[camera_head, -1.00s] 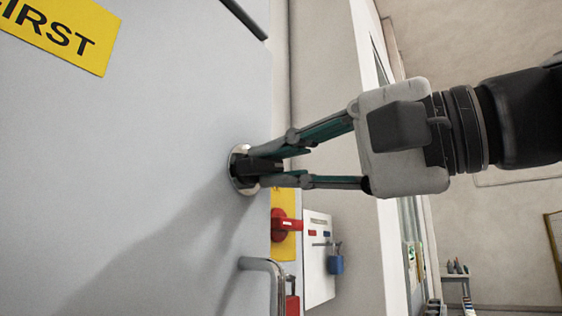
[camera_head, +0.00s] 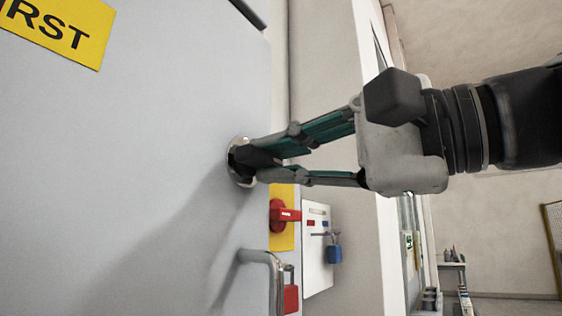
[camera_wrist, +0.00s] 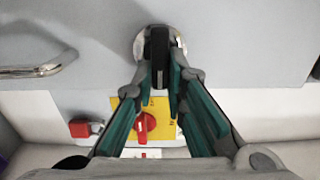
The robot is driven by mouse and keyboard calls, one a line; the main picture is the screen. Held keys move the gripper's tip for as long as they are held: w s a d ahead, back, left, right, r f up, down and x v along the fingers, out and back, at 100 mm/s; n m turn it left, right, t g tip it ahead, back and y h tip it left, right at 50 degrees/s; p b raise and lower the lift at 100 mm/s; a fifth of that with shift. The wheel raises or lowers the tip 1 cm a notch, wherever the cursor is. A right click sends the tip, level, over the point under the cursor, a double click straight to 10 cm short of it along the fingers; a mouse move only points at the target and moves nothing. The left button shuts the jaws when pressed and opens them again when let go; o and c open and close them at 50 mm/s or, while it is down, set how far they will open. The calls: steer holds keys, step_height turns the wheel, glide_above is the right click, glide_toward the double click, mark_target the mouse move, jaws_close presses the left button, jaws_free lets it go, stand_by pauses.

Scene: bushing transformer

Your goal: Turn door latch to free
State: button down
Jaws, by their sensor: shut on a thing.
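The door latch (camera_head: 241,163) is a black knob on a round silver plate, set in the grey door (camera_head: 130,150) near its edge. In the wrist view the latch (camera_wrist: 159,48) is at the top middle, its black grip between my fingers. My gripper (camera_head: 268,165) is shut on the latch, reaching in from the right. In the wrist view my gripper (camera_wrist: 160,82) has one finger on each side of the black grip. The fingers hide part of the knob in the head view.
A metal door handle (camera_head: 262,262) sticks out below the latch. Beside the door are a red rotary switch (camera_head: 283,215) on a yellow plate, a red padlock (camera_head: 290,298) and a blue padlock (camera_head: 334,254). A yellow sign (camera_head: 60,32) is at the upper left.

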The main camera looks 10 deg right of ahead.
steer(key=c, duration=1.6)
jaws_free()
steer(key=shift+a+f, duration=0.1)
steer(key=shift+a, duration=0.1)
steer(key=shift+d, duration=0.15)
steer(key=v, duration=1.1)
steer(key=shift+s+d, duration=0.3)
step_height(320, 180, down, 18)
steer(key=w+n+g+h+p, duration=0.3)
steer(key=h+p, duration=0.2)
steer(key=h, duration=0.3)
steer(key=s+d+f+n+g+h+p, duration=0.1)
steer(key=s+d+f+n+g+h, duration=0.1)
steer(key=f, duration=0.5)
steer(key=s+d+f+n+g+h+p, duration=0.1)
steer(key=s+d+f+n+h+p, duration=0.1)
steer(key=s+d+f+h, duration=0.2)
step_height(320, 180, down, 3)
steer(key=shift+d+r+n+g+p, duration=0.1)
steer(key=shift+d+n+g+p, duration=0.2)
steer(key=shift+d+n+g, duration=0.1)
